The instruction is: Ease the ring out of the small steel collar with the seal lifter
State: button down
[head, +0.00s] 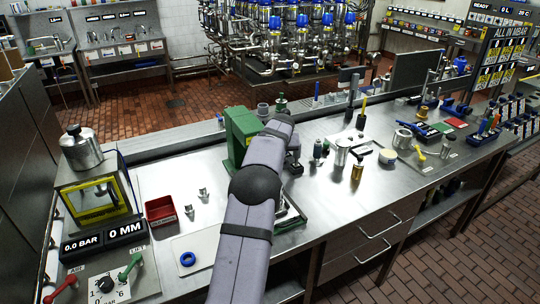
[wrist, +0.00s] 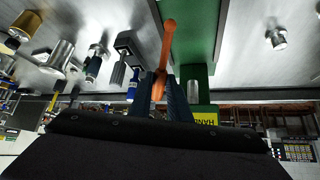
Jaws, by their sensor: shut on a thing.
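My gripper (wrist: 168,98) shows in the wrist view with its dark fingers shut on a slim orange tool, which looks like the seal lifter (wrist: 166,48). The tool's rounded end points away from the fingers, over the green stand. In the head view my arm hides the gripper and the tool. Two small steel fittings (head: 203,193) stand on the bench left of my arm; I cannot tell whether either is the small steel collar. A steel fitting (wrist: 276,37) also shows in the wrist view, apart from the tool. A blue ring (head: 188,259) lies on a white mat; no ring is visible in a collar.
A green press-like stand (head: 240,136) rises close behind my arm. A steel cup (head: 341,152), a brass cylinder (head: 357,173) and several tools stand to the right. The right front bench is clear.

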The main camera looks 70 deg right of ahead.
jog(key=d+p, duration=0.1)
jog(key=w+d+f+h+p, duration=0.1)
jog(key=shift+f+t+p, duration=0.15)
jog(key=shift+t+p, duration=0.15)
jog(key=shift+p, duration=0.1)
jog(key=shift+w+d+f+h+p, duration=0.4)
jog(key=shift+d+f+h+p, duration=0.2)
jog(key=shift+f, duration=0.15)
jog(key=shift+f+t, duration=0.1)
jog(key=shift+t, duration=0.2)
jog(key=shift+a+f, duration=0.1)
jog(key=shift+f, duration=0.1)
jog(key=f+b, duration=0.1)
jog(key=b, duration=0.1)
jog(key=a+f+b, duration=0.1)
jog(key=f+b, duration=0.1)
jog(key=b, duration=0.1)
jog(key=f+b, duration=0.2)
jog(key=shift+s+a, duration=0.35)
jog(key=shift+s, duration=0.05)
jog(key=shift+s+a+r+b, duration=0.1)
jog(key=shift+s+a+b, duration=0.15)
jog(key=shift+a+b, duration=0.5)
jog(key=shift+s+a+r+b, duration=0.1)
jog(key=shift+s+a+b, duration=0.15)
jog(key=shift+b, duration=0.8)
jog(key=shift+a, duration=0.1)
